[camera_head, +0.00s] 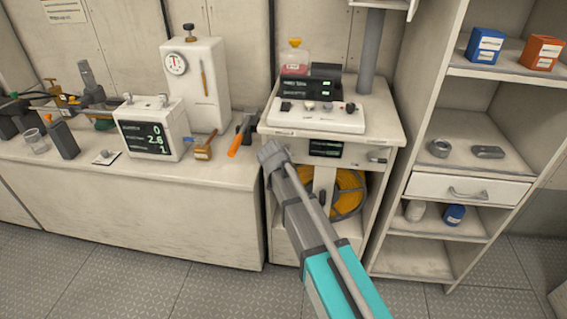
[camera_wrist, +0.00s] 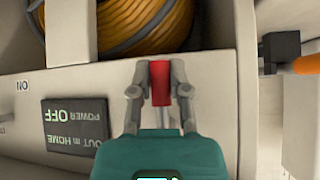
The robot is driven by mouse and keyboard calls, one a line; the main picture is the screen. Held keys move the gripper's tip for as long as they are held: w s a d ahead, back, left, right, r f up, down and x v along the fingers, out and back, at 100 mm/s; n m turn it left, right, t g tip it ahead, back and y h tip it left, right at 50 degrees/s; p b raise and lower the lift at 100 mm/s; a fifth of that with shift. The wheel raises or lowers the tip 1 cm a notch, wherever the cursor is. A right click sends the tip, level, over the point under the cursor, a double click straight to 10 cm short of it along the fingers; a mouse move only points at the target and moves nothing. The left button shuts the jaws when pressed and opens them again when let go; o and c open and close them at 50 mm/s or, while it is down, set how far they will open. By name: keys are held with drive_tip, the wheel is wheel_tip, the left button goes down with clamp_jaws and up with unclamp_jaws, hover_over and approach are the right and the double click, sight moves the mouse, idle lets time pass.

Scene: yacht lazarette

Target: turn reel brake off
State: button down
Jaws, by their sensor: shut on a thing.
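In the wrist view my gripper (camera_wrist: 160,70) is shut on a red handle (camera_wrist: 160,83), which looks like the reel brake's handle. The handle stands between the two fingers in front of the pale cabinet face. The orange reel (camera_wrist: 150,22) shows behind the handle, at the top of the wrist view. In the head view the reel (camera_head: 347,193) sits in the cabinet opening, partly hidden by my arm. The red handle is hidden in the head view. A dark display (camera_wrist: 75,125) on the cabinet reads POWER OFF and OUT m HOME, upside down in the wrist view.
A lever with an orange handle (camera_head: 240,139) stands on the bench left of the cabinet, close to my arm. A control box (camera_head: 317,117) sits on the cabinet top. A shelf unit (camera_head: 470,186) stands at the right. The floor in front is clear.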

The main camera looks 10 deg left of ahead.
drive_tip(key=shift+w, duration=0.1)
drive_tip(key=c, duration=0.6)
unclamp_jaws()
drive_tip(key=shift+s, duration=0.2)
